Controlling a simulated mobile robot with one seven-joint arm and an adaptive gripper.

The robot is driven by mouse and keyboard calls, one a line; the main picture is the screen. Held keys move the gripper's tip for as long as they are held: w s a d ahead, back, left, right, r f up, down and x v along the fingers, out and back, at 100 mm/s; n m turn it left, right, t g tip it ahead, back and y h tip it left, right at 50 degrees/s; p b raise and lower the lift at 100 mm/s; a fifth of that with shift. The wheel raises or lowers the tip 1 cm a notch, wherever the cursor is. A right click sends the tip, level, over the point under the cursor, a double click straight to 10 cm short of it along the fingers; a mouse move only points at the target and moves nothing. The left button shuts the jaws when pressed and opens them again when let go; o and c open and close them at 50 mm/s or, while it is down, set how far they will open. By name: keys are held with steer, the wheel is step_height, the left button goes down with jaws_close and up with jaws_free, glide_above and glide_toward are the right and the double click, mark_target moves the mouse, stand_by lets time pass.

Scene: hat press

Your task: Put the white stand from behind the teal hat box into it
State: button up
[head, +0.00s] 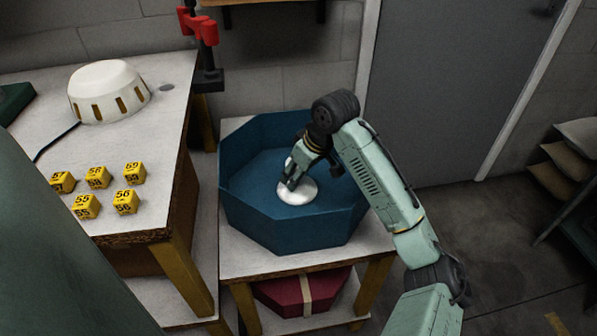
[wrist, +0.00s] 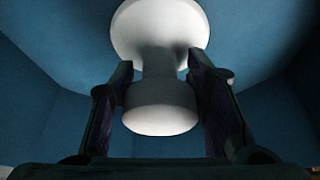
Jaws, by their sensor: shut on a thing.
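The teal hat box (head: 285,226) is an open eight-sided box on a low table. The white stand (head: 297,191) is inside its walls, over the box floor, with its round white end showing below my gripper (head: 290,178). In the wrist view the stand (wrist: 160,107) has a wide round end, a narrower neck and a second rounded end. The fingers of my gripper (wrist: 163,85) are on both sides of the neck, shut on it. Teal walls surround it in that view. I cannot tell whether the stand touches the box floor.
A higher table at left holds a white domed device (head: 108,92) and several yellow numbered blocks (head: 97,177). A red box (head: 300,291) with a pale band sits on the shelf below. A red clamp (head: 205,28) stands behind. Open floor lies at right.

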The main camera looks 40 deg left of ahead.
steer(key=o, duration=1.2)
steer(key=shift+o, duration=0.2)
steer(key=shift+r, duration=0.1)
steer(key=v, duration=1.2)
